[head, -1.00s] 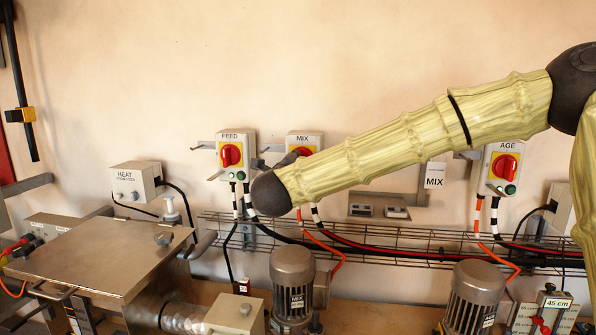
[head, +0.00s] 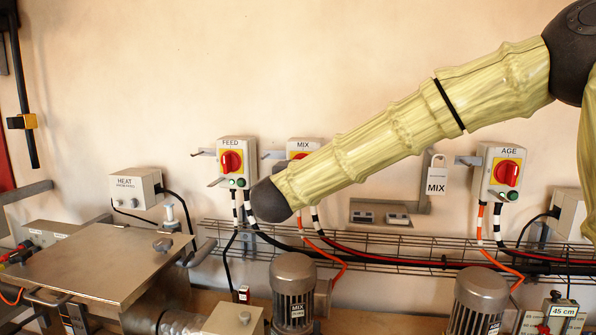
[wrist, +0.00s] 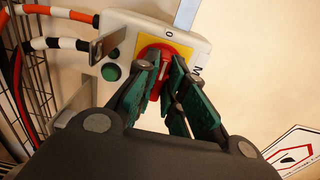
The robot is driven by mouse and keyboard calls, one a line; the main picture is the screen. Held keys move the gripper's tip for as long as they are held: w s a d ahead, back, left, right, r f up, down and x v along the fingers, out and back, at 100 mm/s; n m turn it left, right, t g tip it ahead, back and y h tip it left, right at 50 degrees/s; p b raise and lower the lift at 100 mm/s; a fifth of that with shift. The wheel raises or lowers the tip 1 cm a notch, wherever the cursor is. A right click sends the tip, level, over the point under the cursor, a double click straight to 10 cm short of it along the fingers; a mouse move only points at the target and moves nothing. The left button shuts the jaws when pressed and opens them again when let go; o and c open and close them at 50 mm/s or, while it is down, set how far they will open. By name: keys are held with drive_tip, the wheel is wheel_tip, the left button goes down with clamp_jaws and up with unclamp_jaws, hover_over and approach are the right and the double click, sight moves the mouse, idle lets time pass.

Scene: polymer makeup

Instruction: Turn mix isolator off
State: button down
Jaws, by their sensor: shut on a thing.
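The MIX isolator (head: 304,144) is a white box with a yellow plate and a red rotary knob, on the wall between FEED and AGE. My forearm covers much of it in the head view. In the wrist view, its red knob (wrist: 150,53) sits on the yellow plate by an "O" mark and the letter M. My gripper (wrist: 164,72) is shut on the red knob, its green-padded fingers on either side. The fingers hide part of the knob, so its exact angle is unclear. A green button (wrist: 110,72) is beside it. My gripper is hidden in the head view.
The FEED isolator (head: 231,161) is to the left and the AGE isolator (head: 505,172) to the right. A white MIX tag (head: 436,181) hangs between MIX and AGE. A wire cable tray (head: 400,250) runs below, above motors (head: 293,285).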

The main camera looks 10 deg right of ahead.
drive_tip(key=shift+f, duration=0.1)
idle(0.3)
drive_tip(key=c, duration=1.5)
unclamp_jaws()
drive_tip(key=v, duration=1.2)
